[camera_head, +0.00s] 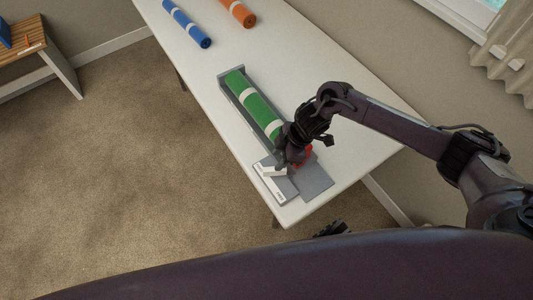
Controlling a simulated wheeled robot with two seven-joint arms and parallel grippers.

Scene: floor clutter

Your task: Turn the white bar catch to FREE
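The white bar catch (273,171) is at the near end of a grey tray (232,90) on the table, above a grey plate with a white lettered strip (269,184). The lettering is too small to read surely. My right gripper (284,163) is over the catch, close to or touching it; I cannot tell which. Its fingers are dark and overlap, so their opening is unclear. A green roll (252,104) with white bands lies in the tray. A red part (303,155) shows beside the gripper. A dark piece at the lower edge may be my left gripper (332,229).
The white table (210,70) also holds a blue roll (187,23) and an orange roll (238,12) at its far end. A grey flat panel (313,181) lies right of the catch. A wooden bench (22,52) stands far left. The carpet between is clear.

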